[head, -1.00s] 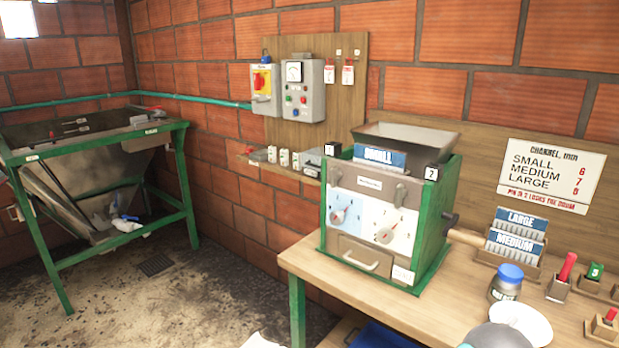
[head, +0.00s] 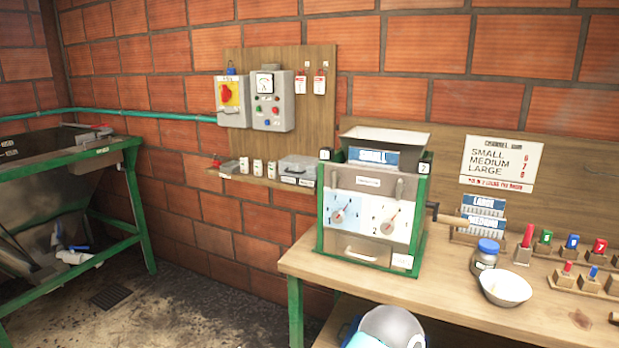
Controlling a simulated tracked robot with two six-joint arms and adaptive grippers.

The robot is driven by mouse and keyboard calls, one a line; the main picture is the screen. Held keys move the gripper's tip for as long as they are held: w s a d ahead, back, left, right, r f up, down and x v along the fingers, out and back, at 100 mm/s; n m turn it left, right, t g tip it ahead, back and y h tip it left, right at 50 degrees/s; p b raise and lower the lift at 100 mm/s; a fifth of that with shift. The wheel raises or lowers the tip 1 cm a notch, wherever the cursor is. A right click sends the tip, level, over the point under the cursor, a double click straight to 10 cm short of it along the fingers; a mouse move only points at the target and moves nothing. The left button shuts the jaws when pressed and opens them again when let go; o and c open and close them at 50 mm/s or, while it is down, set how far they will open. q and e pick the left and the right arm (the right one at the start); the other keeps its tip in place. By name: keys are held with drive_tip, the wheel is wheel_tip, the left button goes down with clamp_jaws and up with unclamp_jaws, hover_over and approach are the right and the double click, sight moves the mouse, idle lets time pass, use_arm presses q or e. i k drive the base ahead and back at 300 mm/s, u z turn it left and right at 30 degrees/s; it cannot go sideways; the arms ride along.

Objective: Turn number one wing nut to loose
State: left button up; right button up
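The green-framed pulper (head: 319,222) stands on the left part of the wooden bench. Its front has a pale blue dial (head: 345,212) at left and a white dial (head: 388,222) at right, each with a red-tipped pointer. Two small grey fittings, one above each dial, could be the wing nuts; the left one (head: 360,182) and the right one (head: 399,189) are too small to tell their setting. Small plates reading 1 (head: 325,155) and 2 (head: 424,168) sit at the upper left and right corners. Neither of my grippers is in view.
A jar with blue lid (head: 486,256), a white bowl (head: 506,289) and coloured tools in wooden blocks (head: 525,245) stand on the bench's right. A grey rounded thing (head: 390,326) shows before the bench. A green-framed trough (head: 130,190) stands left; floor between is open.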

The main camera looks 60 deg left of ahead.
sight(335, 177)
drive_tip(key=z, duration=1.35)
drive_tip(key=i, duration=0.1)
drive_tip(key=u, duration=3)
drive_tip(key=i, duration=0.3)
drive_tip(key=u, duration=0.25)
drive_tip(key=i, duration=0.7)
drive_tip(key=z, duration=0.2)
drive_tip(key=k, duration=0.9)
drive_tip(key=u, duration=0.2)
drive_tip(key=i, duration=0.9)
drive_tip(key=z, duration=0.1)
